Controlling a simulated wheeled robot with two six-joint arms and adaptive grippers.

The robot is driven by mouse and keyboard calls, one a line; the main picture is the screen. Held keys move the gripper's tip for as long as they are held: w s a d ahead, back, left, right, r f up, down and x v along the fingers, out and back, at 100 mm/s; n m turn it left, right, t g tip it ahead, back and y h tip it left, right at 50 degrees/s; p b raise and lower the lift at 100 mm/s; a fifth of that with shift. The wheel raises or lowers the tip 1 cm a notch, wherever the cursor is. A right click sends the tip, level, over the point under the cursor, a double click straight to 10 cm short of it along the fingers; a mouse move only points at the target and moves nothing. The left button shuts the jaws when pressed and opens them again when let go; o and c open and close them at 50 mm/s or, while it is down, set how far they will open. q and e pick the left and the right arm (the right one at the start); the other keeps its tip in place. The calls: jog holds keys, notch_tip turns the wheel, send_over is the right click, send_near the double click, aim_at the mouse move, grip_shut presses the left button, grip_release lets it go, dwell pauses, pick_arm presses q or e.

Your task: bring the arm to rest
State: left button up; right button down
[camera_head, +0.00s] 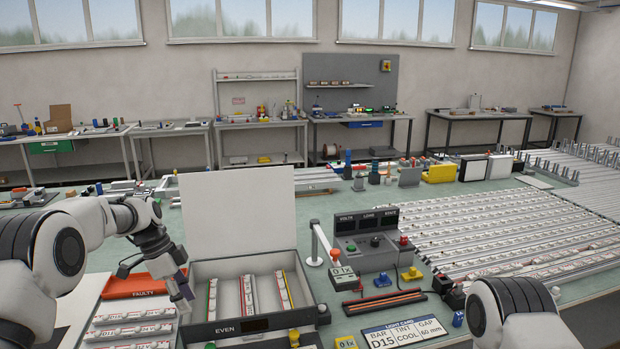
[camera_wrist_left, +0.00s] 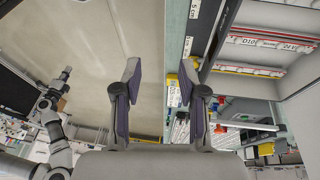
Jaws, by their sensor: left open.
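My left arm (camera_head: 95,225) reaches in from the left in the head view. Its gripper (camera_head: 182,290) hangs pointing down at the left edge of the open lightbox (camera_head: 205,275), apart from its strips. In the left wrist view the two fingers (camera_wrist_left: 162,92) stand wide apart with nothing between them. My right arm (camera_head: 520,315) shows at the lower right of the head view, its gripper out of that frame. An arm of mine also shows small at the left of the wrist view, its gripper end (camera_wrist_left: 63,80) too small to read.
The lightbox lid (camera_head: 240,205) stands upright. An orange FAULTY tray (camera_head: 143,286) and a tray of labelled bars (camera_head: 130,325) lie left. Long strip rows fill the right of the table.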

pick_arm(q)
jog(key=s+d+f+n+g+y+b, duration=0.1)
jog(key=s+f+b, duration=0.1)
jog(key=s+f, duration=0.7)
jog(key=s+d+f+n+g+b, duration=0.15)
jog(key=s+f, duration=0.45)
jog(key=f, duration=0.7)
jog(key=s+f+n+g+y+b, duration=0.1)
jog(key=s+f+g+b, duration=0.15)
jog(key=s+f, duration=0.7)
jog(key=s+f+n+t+y+b, duration=0.1)
jog(key=s+f+n+t, duration=0.2)
jog(key=s+n, duration=0.3)
jog(key=s+f+n+t+b, duration=0.2)
jog(key=s+n, duration=0.4)
jog(key=s, duration=0.5)
jog(key=shift+d+f+n+t+y, duration=0.15)
jog(key=shift+f+n+t+y, duration=0.25)
jog(key=shift+f, duration=0.5)
